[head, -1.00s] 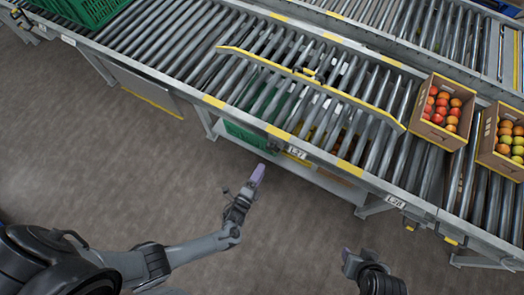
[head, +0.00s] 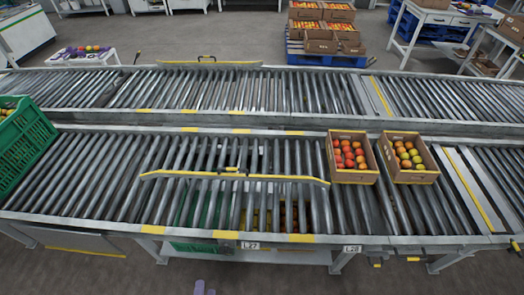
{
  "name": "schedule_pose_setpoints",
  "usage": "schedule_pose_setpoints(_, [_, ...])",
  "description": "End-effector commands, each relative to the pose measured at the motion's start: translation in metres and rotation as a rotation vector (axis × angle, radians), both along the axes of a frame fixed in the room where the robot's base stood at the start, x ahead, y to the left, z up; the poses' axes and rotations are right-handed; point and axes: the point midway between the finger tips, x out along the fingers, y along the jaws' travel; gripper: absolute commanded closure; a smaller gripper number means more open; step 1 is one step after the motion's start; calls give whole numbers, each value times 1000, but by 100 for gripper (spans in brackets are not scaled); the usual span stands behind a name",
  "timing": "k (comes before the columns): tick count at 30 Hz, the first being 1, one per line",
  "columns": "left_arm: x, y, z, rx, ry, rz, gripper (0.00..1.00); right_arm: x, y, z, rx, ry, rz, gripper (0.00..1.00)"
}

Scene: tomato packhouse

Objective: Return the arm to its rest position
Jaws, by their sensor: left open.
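Only the fingertips of my left gripper (head: 204,288) show, pale purple, at the bottom edge of the head view. They stand a little apart with nothing visible between them, so it is open. They are over the floor, in front of the near roller conveyor (head: 120,228) and clear of it. The rest of the left arm is below the picture. My right gripper and arm are out of view.
Two cardboard boxes of tomatoes, left (head: 355,178) and right (head: 412,178), stand on the near conveyor. A yellow-edged diverter bar (head: 235,177) crosses its rollers. A green crate (head: 22,150) is at left. Stacked boxes (head: 322,40) stand behind. The floor in front is clear.

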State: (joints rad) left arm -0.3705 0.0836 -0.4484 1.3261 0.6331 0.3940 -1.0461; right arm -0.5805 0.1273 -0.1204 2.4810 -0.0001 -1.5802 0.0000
Motion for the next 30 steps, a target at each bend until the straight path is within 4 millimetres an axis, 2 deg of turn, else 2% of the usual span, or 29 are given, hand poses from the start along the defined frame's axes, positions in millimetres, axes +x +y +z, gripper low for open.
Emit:
schedule_pose_setpoints(1, [4,8,28,-87,33,35,14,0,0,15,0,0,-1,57])
schedule_pose_setpoints(8, [16,27,115,-521,263,150,14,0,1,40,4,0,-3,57])
schedule_pose_setpoints(11, [12,27,155,-666,374,188,14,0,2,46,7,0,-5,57])
schedule_pose_setpoints(15, [-6,26,204,-808,530,257,14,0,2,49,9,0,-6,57])
schedule_pose_setpoints(18, [-22,25,229,-868,625,320,14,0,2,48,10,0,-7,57])
schedule_pose_setpoints(22, [-48,24,248,-915,740,420,14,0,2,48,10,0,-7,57])
schedule_pose_setpoints(24, [-64,22,249,-928,808,489,14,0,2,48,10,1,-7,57])
schedule_pose_setpoints(28, [-95,25,237,-980,919,690,14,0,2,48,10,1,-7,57])
schedule_pose_setpoints(29, [-93,25,258,-981,912,681,14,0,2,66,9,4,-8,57])
schedule_pose_setpoints(30, [-93,25,270,-979,911,676,14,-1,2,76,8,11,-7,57])
